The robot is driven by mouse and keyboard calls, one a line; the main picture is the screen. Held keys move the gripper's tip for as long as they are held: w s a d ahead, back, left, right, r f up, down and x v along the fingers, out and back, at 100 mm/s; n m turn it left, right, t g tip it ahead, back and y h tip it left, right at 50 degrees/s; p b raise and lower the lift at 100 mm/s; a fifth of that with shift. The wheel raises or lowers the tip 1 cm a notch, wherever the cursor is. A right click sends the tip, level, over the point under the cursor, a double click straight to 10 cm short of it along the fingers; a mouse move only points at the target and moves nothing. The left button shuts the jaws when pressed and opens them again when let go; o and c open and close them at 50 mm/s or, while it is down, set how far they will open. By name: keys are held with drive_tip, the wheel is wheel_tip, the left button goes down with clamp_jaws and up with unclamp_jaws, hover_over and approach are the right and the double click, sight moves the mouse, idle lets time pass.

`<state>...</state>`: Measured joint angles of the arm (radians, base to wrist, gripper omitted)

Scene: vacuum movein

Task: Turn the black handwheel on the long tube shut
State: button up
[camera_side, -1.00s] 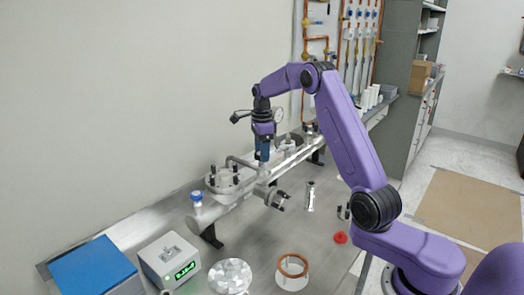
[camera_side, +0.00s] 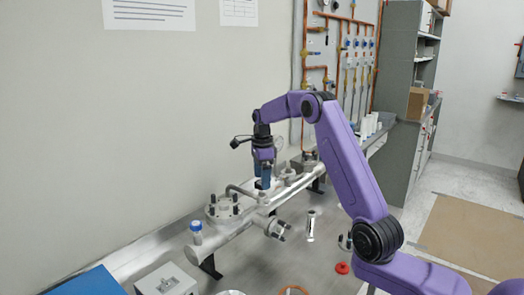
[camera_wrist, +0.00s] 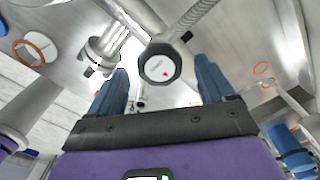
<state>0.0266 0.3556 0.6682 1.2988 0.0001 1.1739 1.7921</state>
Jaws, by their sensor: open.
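The long metal tube (camera_side: 232,232) runs diagonally along the bench in the side view. The black handwheel (camera_wrist: 159,64) shows in the wrist view as a black many-sided rim with a pale face and a small red mark. My gripper (camera_wrist: 160,68) is open, with one blue finger on each side of the wheel in that view. Whether the fingers touch the wheel or reach down to its level I cannot tell. In the side view my gripper (camera_side: 265,178) points down over the tube, and the wheel is not clearly visible there.
A bolted flange (camera_side: 224,211) and a blue-capped fitting (camera_side: 196,230) stand on the tube left of my gripper. A side port (camera_side: 277,230) juts toward the front. A shiny metal cylinder (camera_side: 311,226) and a red cap (camera_side: 342,268) sit on the bench. A wall is behind.

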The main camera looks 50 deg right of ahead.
wheel_tip(320, 180, up, 16)
idle(0.5)
drive_tip(key=shift+a, duration=0.1)
idle(0.4)
drive_tip(key=s+a+f+n, duration=0.1)
drive_tip(key=s+a+n, duration=0.1)
drive_tip(key=a+n, duration=0.9)
drive_tip(key=s+a+f+n, duration=0.3)
drive_tip(key=s+a+n, duration=0.5)
drive_tip(key=s+a, duration=0.3)
drive_tip(key=s+f+n, duration=0.5)
drive_tip(key=s+n, duration=0.4)
drive_tip(key=s, duration=0.4)
drive_tip(key=s+f+n, duration=0.5)
drive_tip(key=s+n, duration=0.4)
drive_tip(key=s, duration=0.4)
drive_tip(key=shift+s+a+f+n, duration=0.2)
drive_tip(key=shift+s+a+n, duration=0.1)
drive_tip(key=shift+s, duration=0.05)
